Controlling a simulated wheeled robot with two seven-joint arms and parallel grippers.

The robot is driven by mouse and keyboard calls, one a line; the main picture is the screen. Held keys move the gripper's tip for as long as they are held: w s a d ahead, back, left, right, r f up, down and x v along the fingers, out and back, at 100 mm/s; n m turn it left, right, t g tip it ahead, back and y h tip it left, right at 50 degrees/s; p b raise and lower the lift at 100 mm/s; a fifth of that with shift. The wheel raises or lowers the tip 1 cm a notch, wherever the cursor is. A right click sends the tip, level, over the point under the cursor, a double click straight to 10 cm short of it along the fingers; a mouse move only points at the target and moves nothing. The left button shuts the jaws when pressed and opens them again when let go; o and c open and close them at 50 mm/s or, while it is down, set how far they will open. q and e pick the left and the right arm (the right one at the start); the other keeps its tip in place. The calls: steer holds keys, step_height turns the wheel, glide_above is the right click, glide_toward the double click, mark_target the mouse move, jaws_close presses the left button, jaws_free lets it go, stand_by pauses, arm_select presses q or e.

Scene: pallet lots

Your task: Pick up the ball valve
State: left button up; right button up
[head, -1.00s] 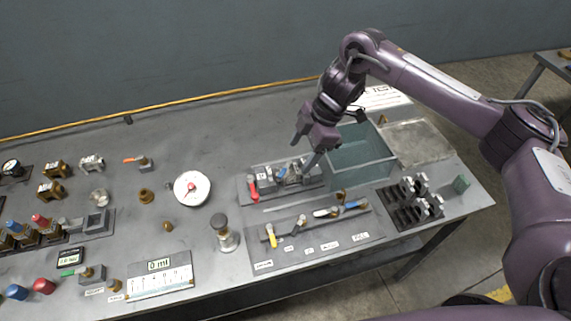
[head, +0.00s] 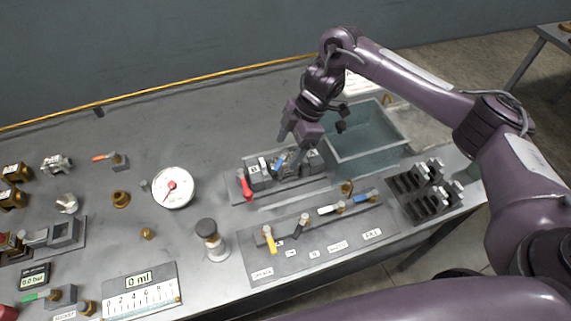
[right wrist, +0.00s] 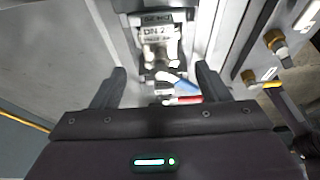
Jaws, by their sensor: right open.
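Several lever-handled valves are in view, and I cannot tell for sure which one is the ball valve. A valve with a blue lever (head: 279,166) sits in a grey rack (head: 310,190), beside a red lever (head: 246,187). My right gripper (head: 291,148) is above this rack, open and pointing down, with its fingers partly hiding what is there. In the right wrist view, a metal valve body (right wrist: 160,50) with a "DN 2" label lies beyond and between the open fingers (right wrist: 158,88), with the blue lever (right wrist: 175,83) and red lever (right wrist: 183,100) below it. My left gripper is out of view.
A translucent green bin (head: 365,155) stands just right of the rack. A labelled board with yellow, white and blue levers (head: 318,235) lies in front, and a black slotted holder (head: 425,195) to its right. A dial gauge (head: 172,188) and a dark-capped fitting (head: 210,240) stand left.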

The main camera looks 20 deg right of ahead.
mark_target(286, 163)
steer(key=p+x, duration=0.1)
steer(key=x, duration=0.3)
steer(key=shift+a+f, duration=0.1)
steer(key=c, duration=1.3)
steer(key=shift+c, duration=0.7)
steer(key=shift+r, duration=0.2)
